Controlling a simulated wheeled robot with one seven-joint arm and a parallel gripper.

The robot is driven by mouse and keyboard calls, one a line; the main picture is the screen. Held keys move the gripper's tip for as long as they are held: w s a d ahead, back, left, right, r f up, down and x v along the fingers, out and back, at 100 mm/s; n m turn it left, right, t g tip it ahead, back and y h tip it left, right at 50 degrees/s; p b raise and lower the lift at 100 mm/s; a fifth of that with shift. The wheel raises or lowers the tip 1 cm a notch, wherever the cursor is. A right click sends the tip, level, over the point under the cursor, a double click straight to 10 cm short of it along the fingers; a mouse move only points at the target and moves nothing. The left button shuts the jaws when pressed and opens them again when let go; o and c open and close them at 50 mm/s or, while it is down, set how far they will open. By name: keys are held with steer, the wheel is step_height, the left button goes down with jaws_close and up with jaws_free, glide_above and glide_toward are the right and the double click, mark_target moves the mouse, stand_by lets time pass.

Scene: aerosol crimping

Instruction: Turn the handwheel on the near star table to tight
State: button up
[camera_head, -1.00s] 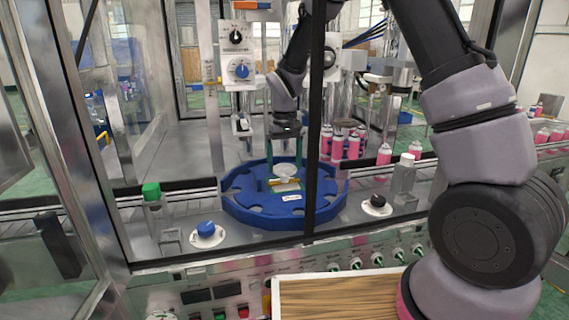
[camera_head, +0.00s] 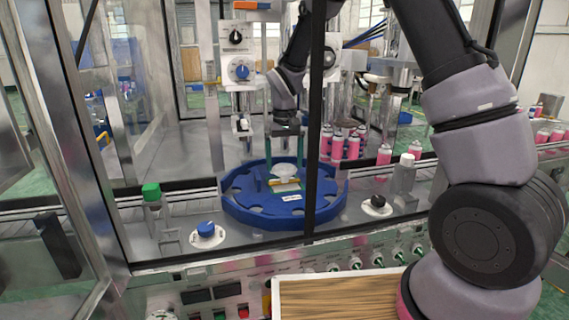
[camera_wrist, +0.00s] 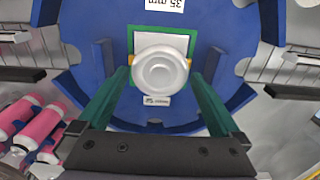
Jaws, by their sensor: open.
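The near star table is a blue notched disc (camera_head: 250,213) on the machine deck, also filling much of the wrist view (camera_wrist: 85,90). The handwheel is a round white knob at its centre (camera_head: 285,170), seen from above in the wrist view (camera_wrist: 160,72). It sits over a white and green plate with small yellow parts. My gripper (camera_head: 286,160) points down over the table. Its two green fingers stand apart, one on each side of the handwheel in the wrist view (camera_wrist: 160,82), with gaps and no visible contact. Which way the wheel is set cannot be told.
A blue-capped knob (camera_head: 206,229) and a black knob (camera_head: 377,202) stand on the deck beside the table. A green-capped bottle (camera_head: 152,193) stands left; pink cans (camera_head: 345,147) stand behind right. A dark vertical frame post (camera_head: 315,120) crosses in front of the table.

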mark_target(285, 167)
step_height(285, 167, up, 10)
stand_by(0.4)
steer(key=shift+r, duration=0.1)
steer(key=s+d+r+m+t+y, duration=0.1)
steer(key=s+d+r, duration=0.1)
steer(key=d+r, duration=0.2)
steer(key=s+d+r+m+t, duration=0.1)
steer(key=s+d+r, duration=0.1)
steer(key=d+r, duration=0.15)
steer(key=s+d+r+m+t, duration=0.2)
steer(key=s+d+r, duration=0.2)
steer(key=s, duration=0.5)
steer(key=s+d+r+m+t+y, duration=0.1)
steer(key=s+d+r, duration=0.3)
steer(key=s+d, duration=0.4)
steer(key=shift+s+d+r+m+t, duration=0.35)
steer(key=shift+m+t, duration=0.25)
steer(key=shift+t, duration=0.3)
